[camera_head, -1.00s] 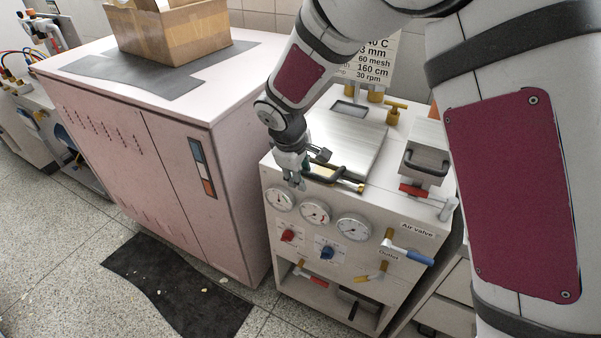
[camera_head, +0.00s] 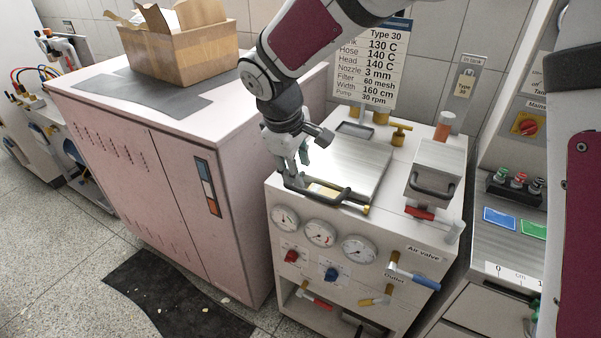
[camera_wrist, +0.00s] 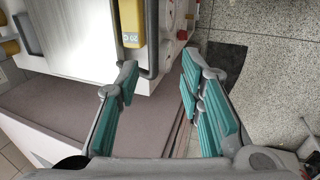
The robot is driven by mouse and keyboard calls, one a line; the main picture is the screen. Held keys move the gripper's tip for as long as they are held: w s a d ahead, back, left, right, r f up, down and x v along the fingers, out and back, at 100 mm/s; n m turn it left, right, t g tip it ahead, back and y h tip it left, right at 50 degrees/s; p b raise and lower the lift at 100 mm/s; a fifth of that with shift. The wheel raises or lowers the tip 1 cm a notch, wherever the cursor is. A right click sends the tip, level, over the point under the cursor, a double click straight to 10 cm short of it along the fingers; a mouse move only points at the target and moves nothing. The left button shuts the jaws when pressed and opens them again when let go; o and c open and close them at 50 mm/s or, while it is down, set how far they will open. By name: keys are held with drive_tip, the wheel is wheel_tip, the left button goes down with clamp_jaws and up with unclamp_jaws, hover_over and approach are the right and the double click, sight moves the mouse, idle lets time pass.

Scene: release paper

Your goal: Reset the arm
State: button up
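My gripper (camera_head: 291,178) is at the left front corner of the machine's metal lid (camera_head: 345,165), near the left end of its dark handle (camera_head: 325,193). In the wrist view, my gripper (camera_wrist: 160,70) has its two teal-padded fingers apart with nothing between them. The handle (camera_wrist: 151,40) shows just beyond the left fingertip, with a yellow readout (camera_wrist: 131,22) beside it. I cannot tell from the head view whether a finger touches the handle.
The white machine (camera_head: 310,268) has gauges, knobs and valve levers on its front. A pink cabinet (camera_head: 150,190) with an open cardboard box (camera_head: 180,50) stands to the left. A control bench (camera_head: 505,250) stands at right. A dark mat (camera_head: 180,300) lies on the floor.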

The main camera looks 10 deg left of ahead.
drive_tip(key=shift+r, duration=0.1)
drive_tip(key=s+d+r+m, duration=0.3)
drive_tip(key=s+d+r, duration=0.15)
drive_tip(key=d, duration=0.35)
drive_tip(key=s+d+r+m, duration=0.35)
drive_tip(key=d+r, duration=0.25)
drive_tip(key=d, duration=0.2)
drive_tip(key=s+d+m, duration=0.3)
drive_tip(key=s+d, duration=0.1)
drive_tip(key=s, duration=0.4)
drive_tip(key=s+d+r+m+t+y, duration=0.1)
drive_tip(key=s+d+m, duration=0.3)
drive_tip(key=s, duration=0.4)
drive_tip(key=shift+s+d+t, duration=0.2)
drive_tip(key=shift+d+t, duration=0.1)
drive_tip(key=shift+d, duration=0.4)
drive_tip(key=shift+r, duration=0.1)
